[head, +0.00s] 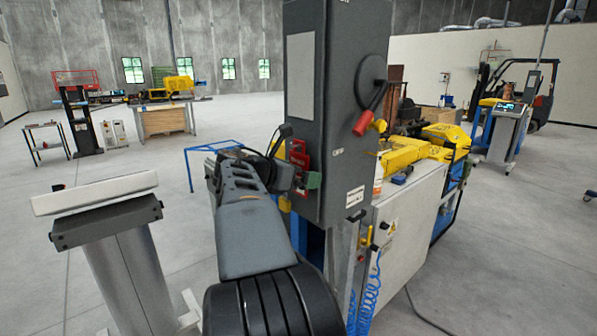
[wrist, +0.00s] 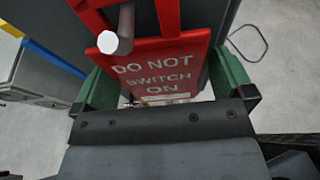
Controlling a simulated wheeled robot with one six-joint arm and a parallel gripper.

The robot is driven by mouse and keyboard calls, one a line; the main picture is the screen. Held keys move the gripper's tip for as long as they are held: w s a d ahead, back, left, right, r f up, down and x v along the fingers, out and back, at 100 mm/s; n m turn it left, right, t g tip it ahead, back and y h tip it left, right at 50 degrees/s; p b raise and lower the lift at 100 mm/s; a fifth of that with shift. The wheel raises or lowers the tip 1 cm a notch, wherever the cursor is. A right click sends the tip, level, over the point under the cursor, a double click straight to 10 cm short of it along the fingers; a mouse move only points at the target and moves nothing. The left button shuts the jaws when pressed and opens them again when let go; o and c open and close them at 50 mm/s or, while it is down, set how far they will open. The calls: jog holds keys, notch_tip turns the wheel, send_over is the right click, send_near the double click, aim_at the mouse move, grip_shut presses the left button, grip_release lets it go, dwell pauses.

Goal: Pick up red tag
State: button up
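The red tag (wrist: 160,68) reads "DO NOT SWITCH ON" in the wrist view. It hangs by a grey peg with a white end (wrist: 108,43). In the head view the tag (head: 299,153) is at the left edge of the tall grey cabinet (head: 330,120). My gripper (wrist: 166,82) has its green fingers spread wide, one at each side of the tag's lower part. The fingers look open; whether either one touches the tag's edge is not clear. In the head view my gripper (head: 303,179) is partly hidden by my arm.
A red-handled rotary switch (head: 371,97) sticks out of the cabinet's right face. A yellow machine (head: 410,152) and a white cabinet (head: 405,225) stand to the right. A blue frame (head: 212,147) stands behind my arm. Open floor lies to the left.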

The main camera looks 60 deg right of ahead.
jog(key=c, duration=0.9)
jog(key=shift+c, duration=0.2)
